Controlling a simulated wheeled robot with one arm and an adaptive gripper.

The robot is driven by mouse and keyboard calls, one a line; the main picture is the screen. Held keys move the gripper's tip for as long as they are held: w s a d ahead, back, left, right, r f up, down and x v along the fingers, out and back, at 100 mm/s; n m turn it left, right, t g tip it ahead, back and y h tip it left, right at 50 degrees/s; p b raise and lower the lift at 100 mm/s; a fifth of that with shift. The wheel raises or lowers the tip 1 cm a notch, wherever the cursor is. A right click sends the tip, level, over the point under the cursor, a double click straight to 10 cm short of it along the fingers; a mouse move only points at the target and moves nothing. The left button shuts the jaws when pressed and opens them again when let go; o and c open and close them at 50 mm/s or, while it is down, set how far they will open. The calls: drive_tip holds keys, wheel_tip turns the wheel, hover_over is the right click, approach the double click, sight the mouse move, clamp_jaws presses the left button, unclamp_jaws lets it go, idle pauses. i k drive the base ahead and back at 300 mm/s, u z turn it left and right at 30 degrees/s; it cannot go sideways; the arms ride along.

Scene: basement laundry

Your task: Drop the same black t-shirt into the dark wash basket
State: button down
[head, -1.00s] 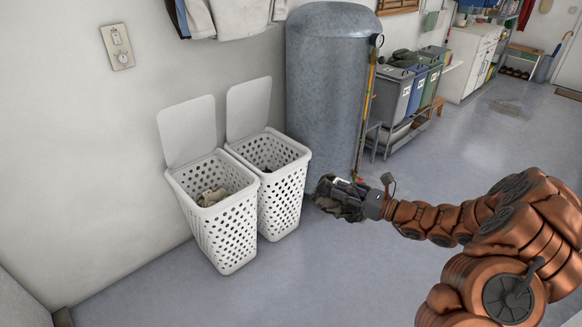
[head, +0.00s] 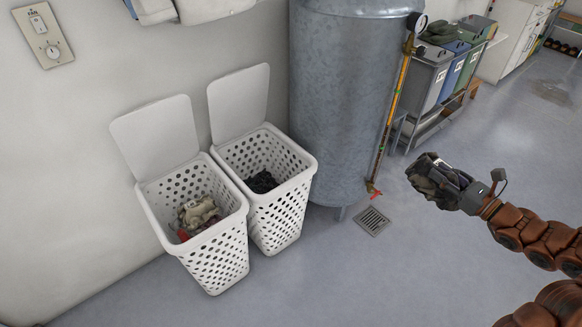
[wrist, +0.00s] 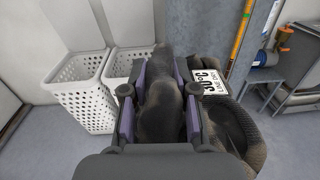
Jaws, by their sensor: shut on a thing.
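My gripper (head: 459,186) is shut on the black t-shirt (head: 430,177), a crumpled dark bundle held in the air to the right of the baskets. In the wrist view the t-shirt (wrist: 161,110) bulges between the fingers, with a white tag reading 30°C beside it. Two white perforated baskets stand by the wall with lids open. The right basket (head: 281,212) holds dark cloth (head: 262,182); the left basket (head: 217,259) holds beige and reddish cloth (head: 198,213). No basket label shows. The gripper is apart from both baskets.
A grey metal tank (head: 345,100) stands right behind the right basket, with an orange-yellow pole (head: 392,110) beside it. A floor drain (head: 372,221) lies in front of the tank. Several sorting bins (head: 430,85) stand farther back. The floor before the baskets is clear.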

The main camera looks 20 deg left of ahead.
sight(266, 196)
drive_tip(key=u, duration=0.4)
drive_tip(key=i, duration=0.8)
drive_tip(key=u, duration=1.35)
drive_tip(key=i, duration=0.4)
drive_tip(key=u, duration=0.35)
